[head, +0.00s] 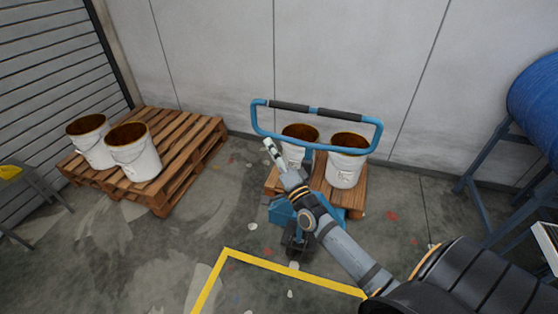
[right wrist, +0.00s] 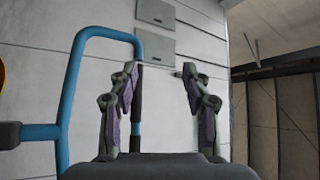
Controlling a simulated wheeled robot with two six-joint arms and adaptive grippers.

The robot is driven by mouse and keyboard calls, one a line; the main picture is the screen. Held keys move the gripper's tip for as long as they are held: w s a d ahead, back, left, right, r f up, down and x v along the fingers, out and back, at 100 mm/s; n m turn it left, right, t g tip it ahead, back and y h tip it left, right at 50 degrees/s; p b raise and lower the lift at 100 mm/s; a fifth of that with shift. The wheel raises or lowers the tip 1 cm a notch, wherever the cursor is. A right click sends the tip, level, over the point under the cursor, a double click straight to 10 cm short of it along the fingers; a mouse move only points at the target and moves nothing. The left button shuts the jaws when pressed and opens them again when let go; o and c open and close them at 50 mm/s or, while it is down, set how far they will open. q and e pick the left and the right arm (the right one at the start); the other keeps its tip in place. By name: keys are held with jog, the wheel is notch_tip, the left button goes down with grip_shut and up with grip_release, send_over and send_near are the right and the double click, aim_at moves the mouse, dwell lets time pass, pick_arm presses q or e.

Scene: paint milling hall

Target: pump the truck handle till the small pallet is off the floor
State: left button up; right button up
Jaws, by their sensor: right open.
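The blue truck handle (head: 378,135) is a loop with black grips along its top bar; it stands upright in front of the wall. The truck's blue body (head: 335,218) is below it, partly hidden by my right arm. The small wooden pallet (head: 356,198) is behind the truck body and carries two white buckets (head: 344,172). I cannot tell whether it touches the floor. My right gripper (head: 268,148) is open and empty, near the left side of the loop. In the right wrist view the gripper (right wrist: 160,72) is open, with the handle (right wrist: 72,90) left of and behind its fingers. My left gripper is out of view.
A larger pallet (head: 190,155) with two white buckets (head: 132,152) stands at the left by the shutter. A blue drum on a stand (head: 490,150) is at the right. A yellow floor line (head: 275,266) runs in front of the truck. Floor between the pallets is mostly clear.

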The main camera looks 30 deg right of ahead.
jog(key=v, duration=1.1)
jog(key=shift+f, duration=0.3)
jog(key=shift+d, duration=0.15)
jog(key=s+d+f+n+g, duration=0.1)
jog(key=s+f+n+g, duration=0.15)
jog(key=f, duration=0.95)
jog(key=s+d+f+n+g, duration=0.2)
jog(key=f+n+g, duration=0.15)
jog(key=f, duration=0.85)
jog(key=s+d+f+n+g, duration=0.1)
jog(key=s+f+n+g, duration=0.2)
jog(key=f, duration=0.9)
jog(key=s+a+f+n+g, duration=0.2)
jog(key=s+f+g, duration=0.3)
jog(key=s+f, duration=0.5)
jog(key=s+a+f+n+g, duration=0.3)
jog(key=s+f+g, duration=0.3)
jog(key=s, duration=1.2)
notch_tip(320, 180, down, 5)
jog(key=shift+a+r+g, duration=0.15)
jog(key=shift+a+g, duration=0.15)
jog(key=shift+a, duration=0.15)
